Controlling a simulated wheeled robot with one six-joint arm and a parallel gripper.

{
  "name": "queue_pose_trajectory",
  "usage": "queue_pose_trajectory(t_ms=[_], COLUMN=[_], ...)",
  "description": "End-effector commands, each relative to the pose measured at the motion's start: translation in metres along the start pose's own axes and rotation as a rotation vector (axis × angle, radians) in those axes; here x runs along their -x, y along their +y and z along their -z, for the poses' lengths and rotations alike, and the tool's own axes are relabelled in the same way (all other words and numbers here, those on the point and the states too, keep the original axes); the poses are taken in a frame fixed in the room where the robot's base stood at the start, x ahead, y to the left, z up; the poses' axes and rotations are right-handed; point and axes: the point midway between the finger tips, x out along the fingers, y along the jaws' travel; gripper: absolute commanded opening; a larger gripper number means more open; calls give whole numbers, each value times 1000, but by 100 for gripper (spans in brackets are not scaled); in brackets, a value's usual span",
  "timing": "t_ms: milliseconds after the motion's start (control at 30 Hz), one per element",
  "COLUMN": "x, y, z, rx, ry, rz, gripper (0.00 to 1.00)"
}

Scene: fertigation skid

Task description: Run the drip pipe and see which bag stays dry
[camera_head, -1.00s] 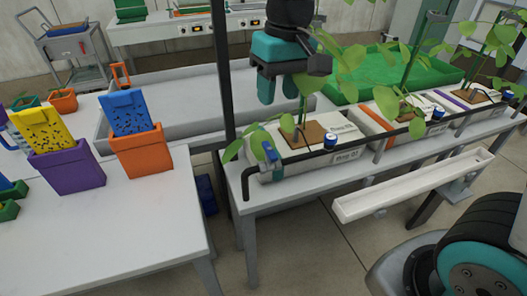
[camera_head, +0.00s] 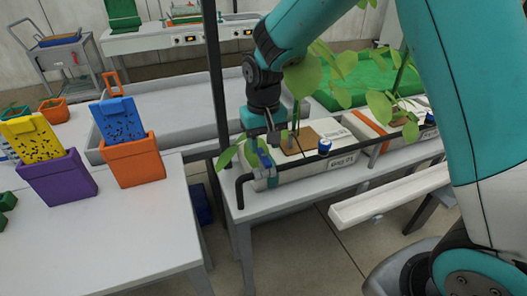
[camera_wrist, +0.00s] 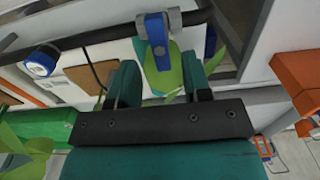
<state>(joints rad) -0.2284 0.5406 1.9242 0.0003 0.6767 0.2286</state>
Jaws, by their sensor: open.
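The dark drip pipe (camera_head: 239,192) runs along the front of the white bags. A blue valve handle (camera_head: 264,157) sits on it near its left end. My gripper (camera_head: 261,133) is open just above the handle. In the wrist view, the blue handle (camera_wrist: 157,42) lies ahead of the gap between my open fingers (camera_wrist: 158,82), with a green leaf behind it. The nearest bag (camera_head: 300,172) holds a plant and has a blue-capped emitter (camera_head: 325,146). A second bag (camera_head: 400,128) stands to the right. My arm hides what lies farther right.
A white trough (camera_head: 385,200) hangs in front of the bench. A dark upright post (camera_head: 214,80) stands left of the bags. The left table holds a purple pot (camera_head: 58,180) and an orange pot (camera_head: 135,160) with speckled cards. Leaves crowd my gripper.

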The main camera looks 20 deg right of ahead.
Motion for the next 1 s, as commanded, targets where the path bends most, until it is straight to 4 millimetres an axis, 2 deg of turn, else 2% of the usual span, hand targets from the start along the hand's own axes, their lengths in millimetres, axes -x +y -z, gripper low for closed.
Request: queue_pose_trajectory(t_ms=[100,200,567,667,767,800,1000], x=[-18,-28,-33,-33,-33,-33,-32], y=[0,0,0,0,0,0,0], z=[-1,-1,0,0,0,0,0], rx=[0,0,0,0,0,0,8], ry=[-4,-3,0,0,0,0,0], rz=[-1,0,0,0,0,0,1], gripper=[45,45,45,26,3,0,0])
